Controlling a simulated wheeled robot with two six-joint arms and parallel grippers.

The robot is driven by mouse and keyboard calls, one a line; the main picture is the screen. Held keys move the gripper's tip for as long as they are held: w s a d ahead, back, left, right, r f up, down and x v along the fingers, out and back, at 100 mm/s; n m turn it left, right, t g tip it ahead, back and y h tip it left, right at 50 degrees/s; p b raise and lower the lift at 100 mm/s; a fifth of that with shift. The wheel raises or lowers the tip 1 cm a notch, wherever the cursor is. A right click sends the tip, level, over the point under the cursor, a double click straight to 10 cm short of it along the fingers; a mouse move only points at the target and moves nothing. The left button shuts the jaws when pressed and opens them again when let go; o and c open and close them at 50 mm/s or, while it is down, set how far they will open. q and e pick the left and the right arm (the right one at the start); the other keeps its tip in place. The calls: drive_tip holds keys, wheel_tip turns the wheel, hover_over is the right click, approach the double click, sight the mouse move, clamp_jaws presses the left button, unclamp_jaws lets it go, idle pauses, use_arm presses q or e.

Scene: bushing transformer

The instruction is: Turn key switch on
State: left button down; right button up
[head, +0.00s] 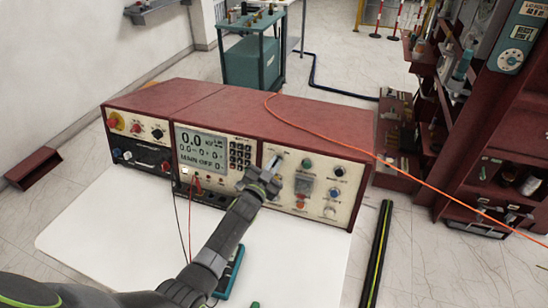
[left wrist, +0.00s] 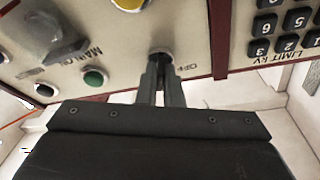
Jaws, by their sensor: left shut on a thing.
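The red control console (head: 190,95) stands on a white table, with several panels on its front. My left arm reaches up to its right-hand panel, and my left gripper (head: 268,172) is at that panel's left side. In the left wrist view the picture is upside down; the gripper's two fingers (left wrist: 160,82) are close together on the key switch (left wrist: 160,53), beside an "OFF" label. The fingers hide most of the key, so its angle cannot be told. In the head view the gripper covers the switch. My right gripper is not in view.
An orange cable (head: 330,140) crosses the console top. Red and black leads hang at the front. The white table (head: 110,230) is mostly clear.

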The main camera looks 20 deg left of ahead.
use_arm(q)
drive_tip(key=m+p, duration=0.2)
drive_tip(key=shift+w+r+m+g+h, duration=0.1)
drive_tip(key=shift+r+m+g+h, duration=0.2)
drive_tip(key=shift+h, duration=0.1)
drive_tip(key=shift+f+m+g+h+p, duration=0.1)
drive_tip(key=shift+m+g+h+p, duration=0.25)
drive_tip(key=shift+m+p, duration=0.65)
drive_tip(key=shift+m, duration=0.5)
drive_tip(key=c, duration=1.6)
unclamp_jaws()
drive_tip(key=shift+f, duration=0.1)
drive_tip(key=p+v, duration=0.1)
drive_tip(key=v, duration=1.6)
drive_tip(key=shift+a+f+p, duration=0.1)
drive_tip(key=shift+a+p, duration=0.1)
drive_tip(key=shift+p, duration=0.15)
